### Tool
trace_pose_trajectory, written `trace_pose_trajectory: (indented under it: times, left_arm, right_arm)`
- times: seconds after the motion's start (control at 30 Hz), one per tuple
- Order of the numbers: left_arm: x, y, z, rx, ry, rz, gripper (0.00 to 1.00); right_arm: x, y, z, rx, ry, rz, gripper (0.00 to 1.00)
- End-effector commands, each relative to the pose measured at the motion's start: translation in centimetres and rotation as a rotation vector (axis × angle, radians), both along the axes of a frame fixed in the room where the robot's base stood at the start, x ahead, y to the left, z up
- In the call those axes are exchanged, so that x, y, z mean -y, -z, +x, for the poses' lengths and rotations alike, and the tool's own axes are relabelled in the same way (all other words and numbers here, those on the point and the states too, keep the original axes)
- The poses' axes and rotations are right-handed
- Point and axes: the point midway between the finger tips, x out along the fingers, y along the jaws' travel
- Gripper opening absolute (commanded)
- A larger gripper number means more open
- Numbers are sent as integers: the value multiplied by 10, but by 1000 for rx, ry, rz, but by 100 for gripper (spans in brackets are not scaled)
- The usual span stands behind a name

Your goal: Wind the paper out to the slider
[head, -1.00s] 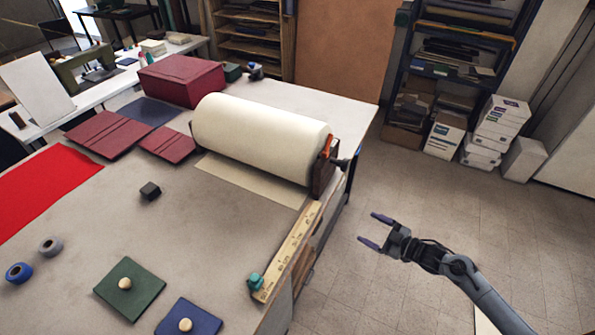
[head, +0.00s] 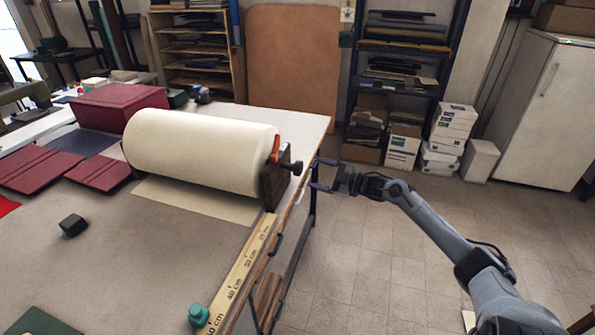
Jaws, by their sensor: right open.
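A large cream paper roll (head: 200,150) lies in a dark stand (head: 273,186) near the table's right edge. A short flat strip of paper (head: 195,200) lies out from under it on the table. A dark crank knob (head: 297,167) sticks out at the roll's right end, beside an orange lever (head: 276,147). A wooden ruler (head: 245,265) with cm marks runs along the right edge, and a teal slider (head: 198,315) sits at its near end. My right gripper (head: 318,174) is open and empty, its fingers just right of the knob. My left gripper is not in view.
Maroon covers (head: 100,175), a maroon box (head: 115,105) and a small dark block (head: 73,225) are on the table (head: 130,265). The tabletop between paper and slider is clear. Shelves and white boxes (head: 440,145) stand at the back. The floor at right is open.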

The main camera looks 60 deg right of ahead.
Motion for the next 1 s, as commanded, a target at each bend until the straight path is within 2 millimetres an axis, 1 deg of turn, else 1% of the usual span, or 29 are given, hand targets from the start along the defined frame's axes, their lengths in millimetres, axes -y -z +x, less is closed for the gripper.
trace_pose_trajectory:
  times: [0.03, 0.2, 0.4, 0.5, 0.7, 1.0]
  left_arm:
    - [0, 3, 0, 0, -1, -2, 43]
    - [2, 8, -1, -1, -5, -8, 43]
    - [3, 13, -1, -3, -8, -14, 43]
    - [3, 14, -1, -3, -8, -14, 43]
    - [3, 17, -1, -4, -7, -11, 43]
    - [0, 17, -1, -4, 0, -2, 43]
  right_arm:
    - [-1, 0, 8, 3, 0, 0, 82]
    - [-4, 1, 33, 3, 0, 1, 82]
    - [-7, 0, 57, 1, 2, -1, 82]
    - [-9, 1, 65, 0, 1, 1, 82]
    - [-11, 1, 76, 0, 1, 1, 82]
    - [-11, 1, 80, -2, 0, 1, 82]
